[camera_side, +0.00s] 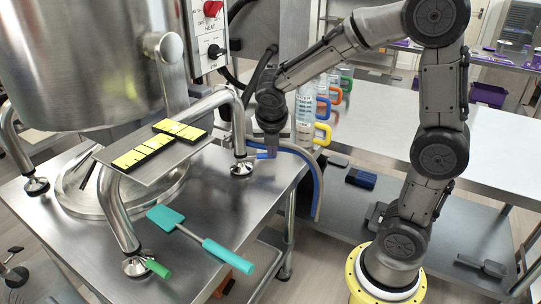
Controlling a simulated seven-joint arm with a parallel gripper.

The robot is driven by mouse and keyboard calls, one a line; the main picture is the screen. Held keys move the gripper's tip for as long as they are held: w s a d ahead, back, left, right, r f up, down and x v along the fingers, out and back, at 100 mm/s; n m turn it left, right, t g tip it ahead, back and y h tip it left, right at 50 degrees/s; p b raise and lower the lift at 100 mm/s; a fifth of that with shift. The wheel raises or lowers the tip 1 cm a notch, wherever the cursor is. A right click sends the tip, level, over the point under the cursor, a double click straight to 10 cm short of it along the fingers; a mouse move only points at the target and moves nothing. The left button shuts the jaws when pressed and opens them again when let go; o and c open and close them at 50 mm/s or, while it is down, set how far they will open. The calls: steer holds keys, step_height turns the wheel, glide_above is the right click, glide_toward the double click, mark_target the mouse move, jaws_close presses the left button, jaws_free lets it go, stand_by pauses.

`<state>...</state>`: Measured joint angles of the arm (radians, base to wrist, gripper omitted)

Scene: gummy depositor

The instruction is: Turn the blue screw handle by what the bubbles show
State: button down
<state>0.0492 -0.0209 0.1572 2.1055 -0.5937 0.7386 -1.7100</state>
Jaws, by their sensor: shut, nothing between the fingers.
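The blue screw handle (263,156) is a short blue grip beside the right levelling foot (241,168) of the steel depositor stand, partly hidden by my gripper. My gripper (271,147) points down directly at the blue handle, shut with nothing between its fingers. I cannot tell whether it touches the handle. Two yellow spirit levels, one behind (180,130) and one in front (142,152), lie at an angle to each other on the flat metal plate (150,175). Their bubbles are too small to read. A green screw handle (158,268) sits at the front foot (137,264).
A blue-grey hose (318,185) hangs right of my gripper. Jugs with coloured handles (305,115) stand behind. The large steel kettle (80,60) blocks the left.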

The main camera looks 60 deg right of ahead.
mark_target(260, 156)
steer(key=shift+n, duration=0.8)
steer(key=x, duration=0.9)
steer(key=shift+w+a+f, duration=0.15)
steer(key=shift+a+f, duration=0.05)
steer(key=shift+f, duration=0.05)
steer(key=w+d, duration=0.2)
steer(key=shift+d+t, duration=0.25)
steer(key=shift+t, duration=0.05)
steer(key=shift+w+d+r, duration=0.15)
steer(key=shift+w+d, duration=0.2)
steer(key=shift+d, duration=0.05)
steer(key=shift+w+d+r, duration=0.1)
steer(key=shift+w+d, duration=0.2)
steer(key=shift+d, duration=0.25)
